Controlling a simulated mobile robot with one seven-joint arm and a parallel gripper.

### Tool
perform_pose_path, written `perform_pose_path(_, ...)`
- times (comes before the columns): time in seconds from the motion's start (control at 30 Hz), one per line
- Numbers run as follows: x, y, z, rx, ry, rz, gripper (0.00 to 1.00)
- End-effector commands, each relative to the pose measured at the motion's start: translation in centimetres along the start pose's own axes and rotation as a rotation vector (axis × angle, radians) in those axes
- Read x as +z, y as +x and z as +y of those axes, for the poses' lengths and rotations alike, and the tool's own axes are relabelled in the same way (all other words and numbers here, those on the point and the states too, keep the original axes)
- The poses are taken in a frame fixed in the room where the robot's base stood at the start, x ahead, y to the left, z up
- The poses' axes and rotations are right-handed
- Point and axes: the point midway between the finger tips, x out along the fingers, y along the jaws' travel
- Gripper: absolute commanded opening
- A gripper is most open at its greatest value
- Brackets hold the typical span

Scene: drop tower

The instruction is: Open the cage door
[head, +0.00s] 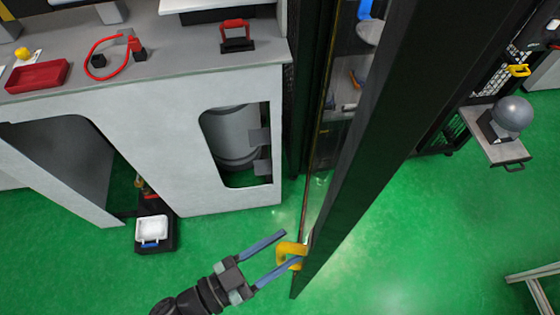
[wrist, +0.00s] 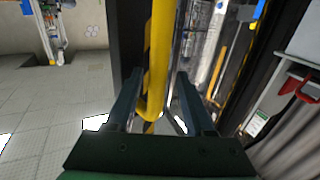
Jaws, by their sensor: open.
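The cage door (head: 370,150) is a tall dark-framed panel running from the upper right to the lower middle of the head view. Its yellow handle (head: 291,249) sits near the lower end of the door edge. My gripper (head: 291,245) has two blue fingers, open, reaching to the handle from the lower left. In the wrist view, the yellow handle (wrist: 158,60) stands between the spread fingers of my gripper (wrist: 158,78), with a gap visible on the right side. I cannot tell whether a finger touches it.
A grey workbench (head: 180,65) with a red tray (head: 37,76) and a red-handled tool (head: 236,36) stands at upper left. A grey ball (head: 512,114) rests on a small shelf (head: 500,150) at right.

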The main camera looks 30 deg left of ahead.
Motion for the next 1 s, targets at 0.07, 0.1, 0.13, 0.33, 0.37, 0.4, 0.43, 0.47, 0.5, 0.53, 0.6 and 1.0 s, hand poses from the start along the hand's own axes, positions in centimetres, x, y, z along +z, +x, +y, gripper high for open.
perform_pose_path(0.07,0.0,0.0,0.1,0.002,0.000,0.000,0.55)
perform_pose_path(0.1,0.0,0.0,0.1,0.003,0.000,0.001,0.55)
perform_pose_path(0.13,0.0,0.0,0.1,0.003,0.000,0.001,0.55)
perform_pose_path(0.33,0.1,-0.4,0.1,0.004,0.000,0.000,0.55)
perform_pose_path(0.37,0.1,-0.6,0.1,0.004,0.000,-0.001,0.55)
perform_pose_path(0.4,0.2,-1.0,0.1,0.004,0.000,-0.001,0.55)
perform_pose_path(0.43,0.3,-1.5,0.1,0.003,0.001,-0.002,0.55)
perform_pose_path(0.47,0.4,-2.0,0.1,0.003,0.001,-0.004,0.55)
perform_pose_path(0.5,0.4,-2.7,0.1,0.003,0.001,-0.004,0.55)
perform_pose_path(0.53,0.5,-3.3,0.1,0.002,0.000,-0.005,0.55)
perform_pose_path(0.6,0.6,-5.0,0.1,0.002,0.000,-0.005,0.55)
perform_pose_path(1.0,0.2,-12.1,0.0,0.001,0.000,-0.001,0.55)
